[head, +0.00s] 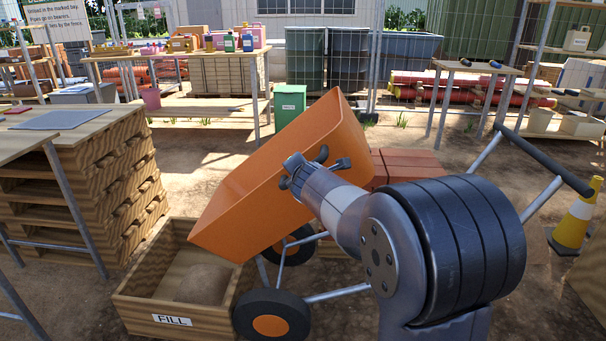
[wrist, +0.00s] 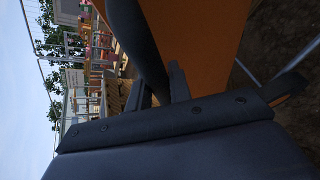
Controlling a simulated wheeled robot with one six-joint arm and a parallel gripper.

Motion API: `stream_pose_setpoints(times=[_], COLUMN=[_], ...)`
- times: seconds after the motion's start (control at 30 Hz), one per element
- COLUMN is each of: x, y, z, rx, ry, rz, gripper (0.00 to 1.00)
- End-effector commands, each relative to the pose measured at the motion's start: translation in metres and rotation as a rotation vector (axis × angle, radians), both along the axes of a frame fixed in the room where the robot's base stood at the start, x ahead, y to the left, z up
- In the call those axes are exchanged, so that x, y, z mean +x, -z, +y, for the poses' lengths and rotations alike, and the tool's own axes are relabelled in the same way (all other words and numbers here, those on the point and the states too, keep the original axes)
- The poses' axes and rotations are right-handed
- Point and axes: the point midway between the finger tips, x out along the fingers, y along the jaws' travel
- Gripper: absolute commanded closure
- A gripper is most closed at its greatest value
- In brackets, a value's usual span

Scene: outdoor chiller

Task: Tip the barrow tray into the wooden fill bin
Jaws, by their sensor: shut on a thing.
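The orange barrow tray (head: 285,170) is tilted steeply, its low left end over the wooden fill bin (head: 135,310) and its right end raised. The open-topped bin, labelled FILL, stands on the ground to the left with a brown heap (head: 205,284) inside. The barrow's black wheel (head: 271,315) with an orange hub is beside the bin's right side. My gripper (head: 312,168) is at the tray's near side. In the wrist view my gripper (wrist: 160,88) is shut on a dark bar (wrist: 138,40) beside the orange tray (wrist: 205,35). My arm hides part of the barrow frame.
A wooden pallet stack (head: 95,190) stands left of the bin. Red bricks (head: 405,165) lie behind the barrow. A dark-gripped barrow handle (head: 545,160) sticks out right, near a yellow-and-white cone (head: 577,222). A green box (head: 290,103) stands behind. Open ground lies between the pallets and tray.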

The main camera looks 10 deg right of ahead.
Motion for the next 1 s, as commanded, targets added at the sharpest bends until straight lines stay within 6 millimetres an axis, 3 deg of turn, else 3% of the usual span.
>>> stream_pose_setpoints(times=[0.03,0.07,0.3,0.67,1.0], x=[0.001,0.001,0.001,-0.005,-0.054], y=[-0.005,-0.005,-0.003,-0.003,-0.026], z=[0.003,0.003,0.001,0.001,0.006], rx=[0.002,0.002,0.002,0.0,0.001], ry=[-0.007,-0.008,-0.003,-0.002,-0.005], rz=[-0.011,-0.011,-0.006,-0.002,-0.005], gripper=[1.0,0.79,0.59,0.59,0.59])
